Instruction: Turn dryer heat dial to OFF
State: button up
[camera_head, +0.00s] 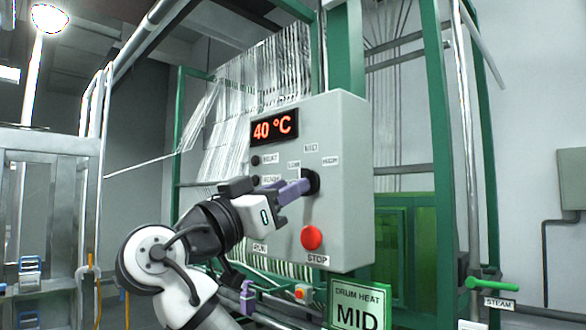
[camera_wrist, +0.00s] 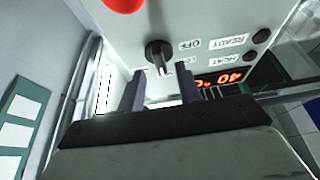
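The dryer heat dial (camera_head: 312,181) is a black knob on the grey control box (camera_head: 348,150). In the wrist view the dial (camera_wrist: 157,52) has its pointer toward the picture's bottom, away from the OFF label (camera_wrist: 190,44). I see no clear contact.
A red STOP button (camera_head: 312,238) sits below the dial. The display (camera_head: 274,127) reads 40 °C. A green sign (camera_head: 358,305) reads DRUM HEAT MID. Green frame posts (camera_head: 440,130) stand behind the box. A green-handled steam valve (camera_head: 490,285) is at the right.

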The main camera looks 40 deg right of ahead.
aim_at(314, 179)
jog(key=shift+p+x, duration=0.35)
jog(key=shift+x, duration=0.9)
grip_shut()
